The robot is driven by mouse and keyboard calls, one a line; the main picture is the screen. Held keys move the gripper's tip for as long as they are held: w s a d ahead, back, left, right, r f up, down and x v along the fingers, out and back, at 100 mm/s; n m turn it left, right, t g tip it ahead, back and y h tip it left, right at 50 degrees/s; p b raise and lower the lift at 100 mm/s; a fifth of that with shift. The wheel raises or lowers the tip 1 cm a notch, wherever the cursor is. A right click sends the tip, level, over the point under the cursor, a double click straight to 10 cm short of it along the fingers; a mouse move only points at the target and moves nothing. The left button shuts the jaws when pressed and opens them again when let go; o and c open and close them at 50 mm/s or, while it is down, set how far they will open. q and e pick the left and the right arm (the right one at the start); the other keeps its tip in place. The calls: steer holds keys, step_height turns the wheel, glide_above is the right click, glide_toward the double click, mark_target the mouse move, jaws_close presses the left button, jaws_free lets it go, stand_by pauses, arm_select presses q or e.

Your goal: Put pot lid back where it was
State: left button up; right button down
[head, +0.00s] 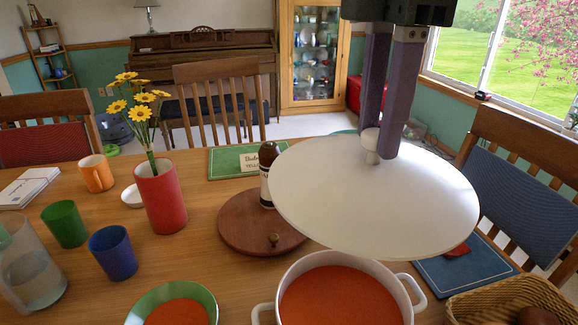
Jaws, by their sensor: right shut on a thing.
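The pot lid (350,205) is a large white disc with a small white knob on top. My right gripper (375,140) comes down from the top and is shut on the knob, holding the lid in the air, slightly tilted. The white pot (292,270) stands below and in front of the lid on the table, uncovered, with orange-red soup inside and a handle on each side. The lid hides the table behind it and overlaps the view just beyond the pot's far rim. My left gripper is not in view.
A red vase (163,205) with yellow flowers, a blue cup (113,252), a green cup (64,224) and a green-rimmed bowl (206,300) are further left. A wicker basket (480,305) is at the lower right.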

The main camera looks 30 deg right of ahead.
step_height(320, 180, down, 20)
steer(key=b, duration=0.2)
steer(key=shift+r+b, duration=0.25)
steer(key=shift+b, duration=0.1)
steer(key=shift+f, duration=0.2)
steer(key=shift+f, duration=0.35)
steer(key=shift+f, duration=0.1)
steer(key=c, duration=0.6)
jaws_free()
steer(key=shift+o, duration=0.2)
